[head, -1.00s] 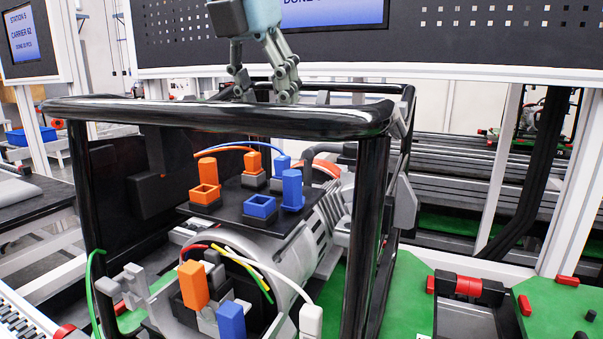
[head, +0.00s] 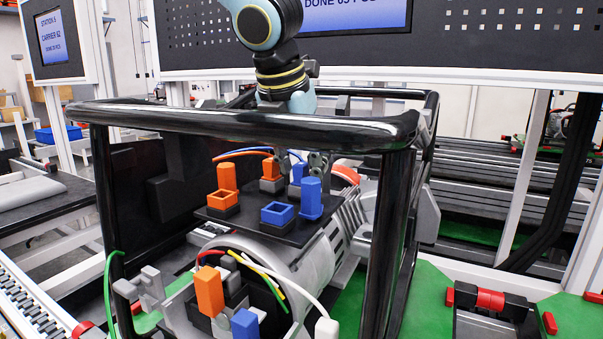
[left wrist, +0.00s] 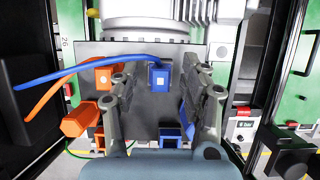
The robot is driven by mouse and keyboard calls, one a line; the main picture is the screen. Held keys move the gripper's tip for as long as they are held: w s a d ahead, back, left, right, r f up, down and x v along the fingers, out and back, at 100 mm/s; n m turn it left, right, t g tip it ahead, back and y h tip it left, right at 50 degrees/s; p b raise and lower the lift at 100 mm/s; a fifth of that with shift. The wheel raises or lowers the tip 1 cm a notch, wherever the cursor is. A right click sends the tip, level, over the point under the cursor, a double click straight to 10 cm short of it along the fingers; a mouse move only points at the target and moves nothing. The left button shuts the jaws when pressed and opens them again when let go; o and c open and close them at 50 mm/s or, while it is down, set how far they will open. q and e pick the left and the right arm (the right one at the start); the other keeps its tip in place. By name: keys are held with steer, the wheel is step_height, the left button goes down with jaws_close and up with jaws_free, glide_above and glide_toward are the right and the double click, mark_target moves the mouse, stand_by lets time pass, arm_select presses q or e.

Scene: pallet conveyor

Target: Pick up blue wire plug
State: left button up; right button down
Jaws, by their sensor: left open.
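The blue wire plug (head: 297,173) stands at the back of the black plate on the motor, partly hidden by a finger in the head view. In the left wrist view the blue wire plug (left wrist: 159,76) shows between the fingertips, a little beyond them, with its blue wire running left. My left gripper (head: 303,160) reaches down into the frame from behind the top bar. It is open and empty, its fingers (left wrist: 160,84) apart on either side of the plug. I cannot tell whether they touch it. My right gripper is not in view.
An orange wired plug (head: 271,170) stands just left of it. A loose blue plug (head: 311,198), a blue socket (head: 277,213) and an orange plug (head: 226,177) share the plate. The black tubular frame (head: 250,125) surrounds the motor; its top bar lies close to my arm.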

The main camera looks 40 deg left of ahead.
arm_select(q)
steer(key=shift+c, duration=0.4)
jaws_close()
